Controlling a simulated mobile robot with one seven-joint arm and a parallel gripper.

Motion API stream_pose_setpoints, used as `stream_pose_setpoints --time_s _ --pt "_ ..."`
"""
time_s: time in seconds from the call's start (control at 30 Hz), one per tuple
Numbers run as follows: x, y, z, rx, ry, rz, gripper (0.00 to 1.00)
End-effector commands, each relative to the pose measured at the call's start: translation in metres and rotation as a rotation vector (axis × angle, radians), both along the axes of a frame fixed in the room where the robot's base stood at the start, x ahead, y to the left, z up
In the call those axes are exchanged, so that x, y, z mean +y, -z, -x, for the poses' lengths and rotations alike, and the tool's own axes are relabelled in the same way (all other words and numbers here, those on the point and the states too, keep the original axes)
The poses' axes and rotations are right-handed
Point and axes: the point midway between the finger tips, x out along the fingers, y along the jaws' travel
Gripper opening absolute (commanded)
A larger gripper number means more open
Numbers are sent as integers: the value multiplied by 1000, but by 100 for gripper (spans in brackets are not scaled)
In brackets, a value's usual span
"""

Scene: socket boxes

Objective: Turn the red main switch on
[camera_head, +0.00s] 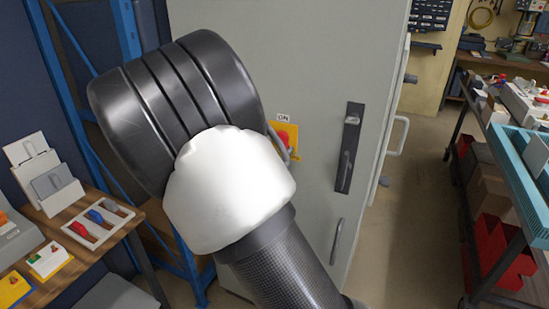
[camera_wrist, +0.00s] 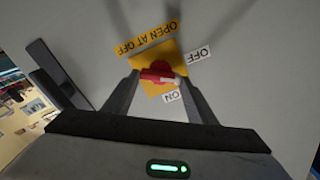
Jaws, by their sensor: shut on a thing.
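The red main switch (camera_wrist: 157,76) sits on a yellow plate (camera_wrist: 150,88) on a grey cabinet door (camera_head: 320,70). My gripper (camera_wrist: 160,80) is shut on the red switch, with one finger at each side of its knob. In the wrist view the knob lies nearly level, and its pale end points right, between the OFF label (camera_wrist: 199,55) and the ON label (camera_wrist: 174,96). In the head view my arm hides most of the gripper; part of the red switch (camera_head: 282,138) and the yellow plate (camera_head: 293,130) show beside it.
The cabinet has a dark latch handle (camera_head: 347,165) and a lower grey handle (camera_head: 337,240) right of the switch. A wooden table (camera_head: 75,272) with small parts stands at left. A cart with a teal tray (camera_head: 510,165) stands at right. Floor between is free.

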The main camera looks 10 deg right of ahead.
Motion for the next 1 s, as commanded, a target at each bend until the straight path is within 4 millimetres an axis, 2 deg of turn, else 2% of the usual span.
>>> stream_pose_setpoints --time_s 0.03,0.7,1.0 --pt "-1 7 0 -32 2 -40 29" --pt "-3 10 2 -402 2 -549 29" --pt "-3 8 2 -528 2 -723 29"
